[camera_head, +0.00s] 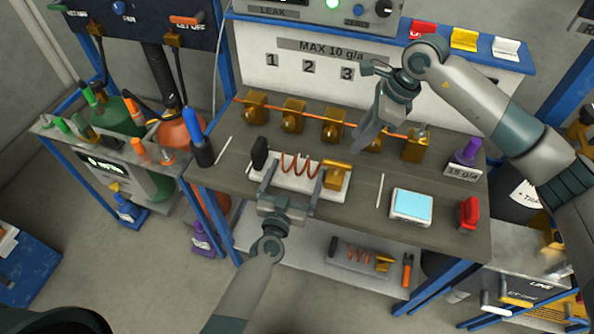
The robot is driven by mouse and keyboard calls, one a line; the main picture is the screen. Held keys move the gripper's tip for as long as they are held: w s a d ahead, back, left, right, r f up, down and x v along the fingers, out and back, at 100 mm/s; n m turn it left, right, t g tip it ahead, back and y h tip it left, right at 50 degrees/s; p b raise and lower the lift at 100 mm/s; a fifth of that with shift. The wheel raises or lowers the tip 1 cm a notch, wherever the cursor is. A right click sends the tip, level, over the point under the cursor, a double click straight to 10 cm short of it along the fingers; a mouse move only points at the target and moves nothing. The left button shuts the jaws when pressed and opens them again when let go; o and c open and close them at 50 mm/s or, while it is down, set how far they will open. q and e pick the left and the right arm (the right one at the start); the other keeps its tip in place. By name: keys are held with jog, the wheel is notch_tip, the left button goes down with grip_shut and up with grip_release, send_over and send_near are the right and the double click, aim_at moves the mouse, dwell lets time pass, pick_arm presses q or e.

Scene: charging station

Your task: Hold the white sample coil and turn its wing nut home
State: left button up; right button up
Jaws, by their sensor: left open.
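The white sample coil is a white base (297,188) with a copper spiral (300,165), lying on the bench. A brass fitting (337,176) sits at its right end and a black knob (260,153) stands at its left end. I cannot make out a separate wing nut on it. My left gripper (292,182) comes from the front with its fingers open and spread along the base's front side; I cannot tell whether they touch it. My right gripper (361,147) points down above the bench, behind and right of the coil. Its fingers overlap, so its opening is unclear.
A row of brass valves (292,112) on an orange pipe runs along the bench's back, near my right gripper. A scale (411,206) with a blue top, a red clamp-like item (468,213) and a purple-capped item (467,151) stand at right. Another coil (360,258) lies on the lower shelf.

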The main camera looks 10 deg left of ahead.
pick_arm(q)
jog(key=shift+w, duration=0.4)
jog(key=c, duration=1.1)
pick_arm(e)
jog(key=shift+o, duration=0.2)
pick_arm(q)
jog(key=shift+o, duration=0.3)
pick_arm(e)
notch_tip(320, 180, up, 3)
jog(key=h, duration=0.4)
send_over(338, 162)
jog(key=shift+r+m, duration=0.15)
jog(key=shift+m, duration=0.25)
notch_tip(338, 162, down, 12)
jog(key=shift+f, duration=0.1)
grip_shut()
